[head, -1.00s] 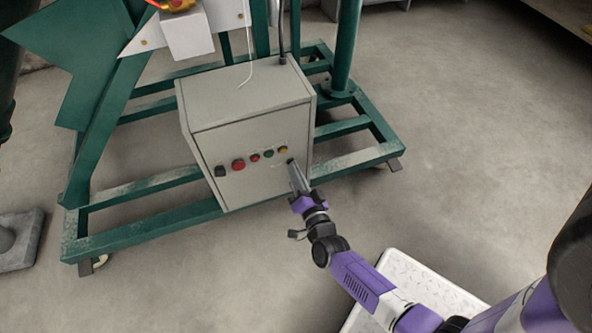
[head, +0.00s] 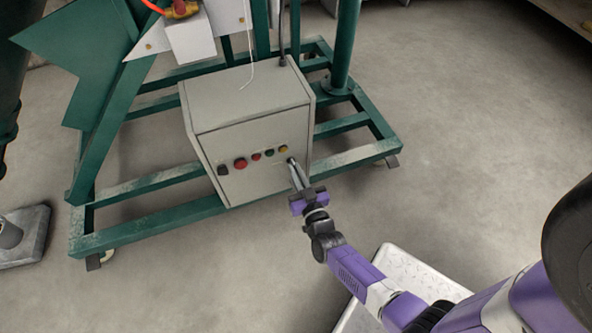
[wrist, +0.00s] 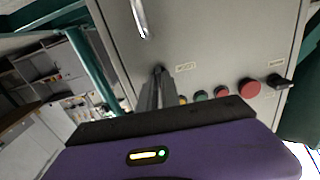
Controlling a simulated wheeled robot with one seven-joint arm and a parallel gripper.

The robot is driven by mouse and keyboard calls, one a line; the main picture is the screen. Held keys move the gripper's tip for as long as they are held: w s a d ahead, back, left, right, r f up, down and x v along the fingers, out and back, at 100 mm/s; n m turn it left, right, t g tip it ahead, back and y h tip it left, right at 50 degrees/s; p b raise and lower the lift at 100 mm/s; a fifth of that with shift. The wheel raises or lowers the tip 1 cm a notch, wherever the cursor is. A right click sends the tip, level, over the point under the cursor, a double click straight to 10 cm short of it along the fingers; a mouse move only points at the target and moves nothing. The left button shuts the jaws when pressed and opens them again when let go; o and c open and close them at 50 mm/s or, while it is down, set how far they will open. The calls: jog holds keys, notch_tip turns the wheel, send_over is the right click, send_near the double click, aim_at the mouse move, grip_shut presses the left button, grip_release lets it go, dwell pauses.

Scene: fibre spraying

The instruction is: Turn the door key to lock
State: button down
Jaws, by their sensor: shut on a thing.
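The grey control box (head: 250,108) stands on the green frame, its front panel facing me. My gripper (head: 292,163) reaches to the right end of the front panel, just beside the yellow button. In the wrist view my gripper (wrist: 158,78) has its fingers close together, with tips at a small dark key spot (wrist: 158,69) on the panel. The fingers are shut on the key there, and they hide most of it. A small label (wrist: 185,67) sits beside it. The key's exact angle cannot be told.
A row of buttons runs along the panel: a red button (head: 240,163) and smaller ones, with a black switch (head: 222,170) at the left end. A silver handle (wrist: 142,18) shows in the wrist view. The green frame (head: 150,224) surrounds the box; open floor lies in front.

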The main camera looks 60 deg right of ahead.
jog(key=shift+n, duration=0.3)
jog(key=c, duration=1.6)
grip_release()
jog(key=shift+o, duration=0.2)
jog(key=p+v, duration=0.1)
jog(key=v, duration=0.6)
jog(key=shift+s+a+p, duration=0.25)
jog(key=shift+s+p, duration=0.1)
